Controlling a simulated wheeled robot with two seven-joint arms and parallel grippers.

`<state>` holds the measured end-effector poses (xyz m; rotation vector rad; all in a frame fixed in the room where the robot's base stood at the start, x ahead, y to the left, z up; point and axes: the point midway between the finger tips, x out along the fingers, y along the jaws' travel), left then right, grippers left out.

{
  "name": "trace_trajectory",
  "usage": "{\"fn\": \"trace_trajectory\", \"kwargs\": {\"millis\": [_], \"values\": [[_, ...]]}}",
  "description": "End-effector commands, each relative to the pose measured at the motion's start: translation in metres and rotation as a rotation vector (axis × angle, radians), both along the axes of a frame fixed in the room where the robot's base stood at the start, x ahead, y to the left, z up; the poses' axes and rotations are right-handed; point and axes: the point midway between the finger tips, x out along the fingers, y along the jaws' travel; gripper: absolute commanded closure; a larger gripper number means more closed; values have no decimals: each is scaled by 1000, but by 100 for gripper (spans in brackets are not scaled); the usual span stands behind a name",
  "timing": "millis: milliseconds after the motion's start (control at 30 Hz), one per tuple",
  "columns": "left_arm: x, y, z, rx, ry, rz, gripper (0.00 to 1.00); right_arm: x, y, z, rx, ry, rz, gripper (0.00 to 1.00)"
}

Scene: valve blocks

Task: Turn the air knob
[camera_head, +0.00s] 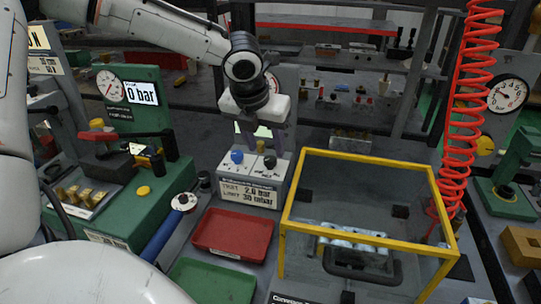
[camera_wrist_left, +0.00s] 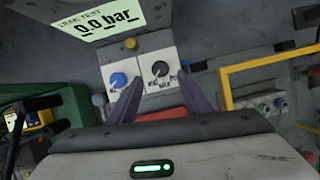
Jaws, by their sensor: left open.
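A small grey box (camera_head: 248,180) carries a blue knob (camera_head: 237,157) and a black knob (camera_head: 270,161). Their labels are too small to read surely, so I cannot tell which is the air knob. My left gripper (camera_head: 265,142) points down just above the box with its fingers apart. In the left wrist view, the black knob (camera_wrist_left: 160,69) lies ahead between the fingertips of the left gripper (camera_wrist_left: 160,82). The blue knob (camera_wrist_left: 119,80) lies just outside the left finger. Whether a finger touches a knob is unclear. My right gripper is not in view.
A yellow-framed clear enclosure (camera_head: 365,168) stands close right of the box. A red tray (camera_head: 233,232) lies in front, with a green tray (camera_head: 213,281) nearer. A green test bench (camera_head: 158,200) stands left. A display reading 0.0 bar (camera_wrist_left: 108,20) is behind the knobs.

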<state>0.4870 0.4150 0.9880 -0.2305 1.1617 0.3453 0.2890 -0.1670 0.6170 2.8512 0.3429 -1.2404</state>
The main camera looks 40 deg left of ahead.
Motion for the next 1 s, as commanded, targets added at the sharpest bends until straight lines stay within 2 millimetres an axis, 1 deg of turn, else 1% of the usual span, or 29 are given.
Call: {"fn": "trace_trajectory", "kwargs": {"millis": [33,133,233,400,633,667,800,900,1000], "values": [[3,2,-12,3,4,1,55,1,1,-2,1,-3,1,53],[9,4,-26,2,2,1,55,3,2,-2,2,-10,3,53],[13,6,-35,0,1,1,55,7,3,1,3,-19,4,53],[16,7,-42,0,-1,1,55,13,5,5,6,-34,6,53],[16,7,-42,-1,-2,1,55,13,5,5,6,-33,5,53],[16,7,-42,-1,-2,1,59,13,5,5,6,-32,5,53],[16,7,-42,-1,-2,1,82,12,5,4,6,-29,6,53],[16,7,-42,-1,-2,1,97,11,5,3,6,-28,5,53],[16,7,-41,-1,-2,4,97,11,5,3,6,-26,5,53]]}}
